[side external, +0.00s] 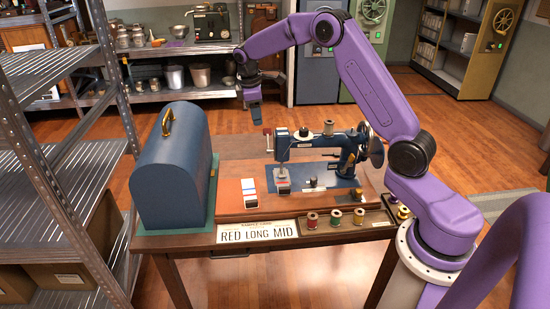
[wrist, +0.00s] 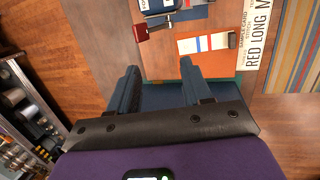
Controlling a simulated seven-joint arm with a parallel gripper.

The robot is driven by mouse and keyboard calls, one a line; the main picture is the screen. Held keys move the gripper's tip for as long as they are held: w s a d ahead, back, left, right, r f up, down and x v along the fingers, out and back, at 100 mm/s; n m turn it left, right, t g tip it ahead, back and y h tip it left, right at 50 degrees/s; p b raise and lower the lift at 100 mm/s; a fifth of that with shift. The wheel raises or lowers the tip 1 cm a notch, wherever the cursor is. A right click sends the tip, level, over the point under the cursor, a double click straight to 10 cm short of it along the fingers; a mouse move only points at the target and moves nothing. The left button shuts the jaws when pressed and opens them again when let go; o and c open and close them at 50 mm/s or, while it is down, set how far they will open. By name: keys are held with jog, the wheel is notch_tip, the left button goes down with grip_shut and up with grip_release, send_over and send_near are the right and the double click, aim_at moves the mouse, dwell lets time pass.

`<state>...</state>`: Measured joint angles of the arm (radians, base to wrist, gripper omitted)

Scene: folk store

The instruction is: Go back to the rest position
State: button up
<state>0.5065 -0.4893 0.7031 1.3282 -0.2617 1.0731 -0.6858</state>
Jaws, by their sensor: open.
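My gripper (side external: 252,98) hangs in the air above the back of the table, behind the sewing machine and right of the blue case. In the wrist view my gripper (wrist: 160,88) has its two dark blue fingers apart with nothing between them. The blue sewing machine (side external: 300,148) stands on its wooden base, and part of it shows at the top of the wrist view (wrist: 155,8). The domed blue case (side external: 172,180) with a brass handle stands at the table's left end. No marker for a rest position shows.
A striped card (side external: 249,192) lies on the wooden base. A sign reading "RED LONG MID" (side external: 258,232) and several thread spools (side external: 335,217) line the table's front edge. A metal shelf rack (side external: 75,165) stands close at the left. The air around my gripper is clear.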

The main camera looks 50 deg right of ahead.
jog(key=s+a+r+n+y, duration=0.1)
jog(key=s+a+r, duration=0.2)
jog(key=s+a, duration=0.65)
jog(key=s+a+r+n+y, duration=0.1)
jog(key=s+a+r, duration=0.1)
jog(key=s+a, duration=0.75)
jog(key=s+d+f+n+y, duration=0.1)
jog(key=s+d, duration=0.1)
jog(key=s, duration=2.1)
jog(key=shift+s+f+n, duration=0.2)
jog(key=shift+f+n, duration=0.1)
